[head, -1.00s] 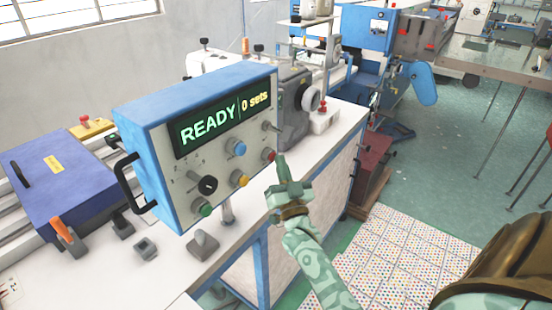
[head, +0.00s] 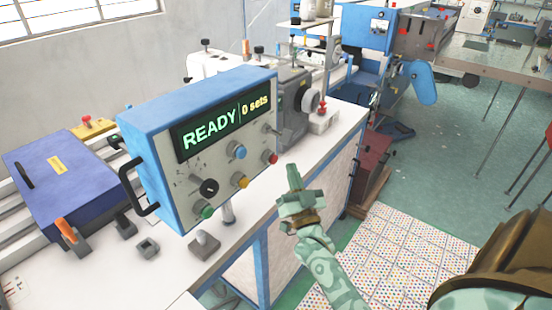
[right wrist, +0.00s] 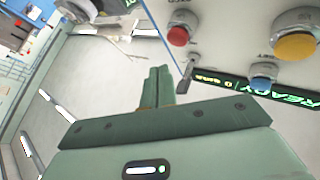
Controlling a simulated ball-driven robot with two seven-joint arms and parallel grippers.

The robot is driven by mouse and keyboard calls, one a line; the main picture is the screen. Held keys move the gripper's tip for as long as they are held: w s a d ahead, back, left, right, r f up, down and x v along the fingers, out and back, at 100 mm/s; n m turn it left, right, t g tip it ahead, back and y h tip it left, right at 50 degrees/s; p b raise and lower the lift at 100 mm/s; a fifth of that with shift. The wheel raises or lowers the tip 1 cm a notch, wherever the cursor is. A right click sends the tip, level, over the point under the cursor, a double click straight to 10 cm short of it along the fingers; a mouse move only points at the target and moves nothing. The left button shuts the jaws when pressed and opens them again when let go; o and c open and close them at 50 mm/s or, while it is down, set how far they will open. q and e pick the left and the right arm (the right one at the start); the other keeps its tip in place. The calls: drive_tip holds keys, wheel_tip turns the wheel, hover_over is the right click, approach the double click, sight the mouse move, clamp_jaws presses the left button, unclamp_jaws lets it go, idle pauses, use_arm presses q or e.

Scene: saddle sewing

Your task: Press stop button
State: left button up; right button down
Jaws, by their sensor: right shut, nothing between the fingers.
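The control box (head: 160,112) with a blue casing stands on the white bench. Its display (head: 222,128) reads "READY" and "0 sets". The red button (head: 271,158) is at the right end of its grey front panel; it also shows in the right wrist view (right wrist: 178,35). My right gripper (head: 292,172) is shut and empty. It is to the right of the red button and apart from it. In the right wrist view the closed fingers (right wrist: 158,75) point up, below and left of the red button. My left gripper is not in view.
On the same panel are a blue button (head: 238,150), a yellow button (head: 240,180), a green button (head: 206,211) and a black knob (head: 209,187). A dark handle (head: 137,187) sticks out at left. The space right of the panel, above the patterned floor mat (head: 395,262), is free.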

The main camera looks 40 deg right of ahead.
drive_tip(key=s, duration=0.1)
drive_tip(key=s+p, duration=0.1)
drive_tip(key=s, duration=0.1)
drive_tip(key=shift+d, duration=0.4)
idle(0.5)
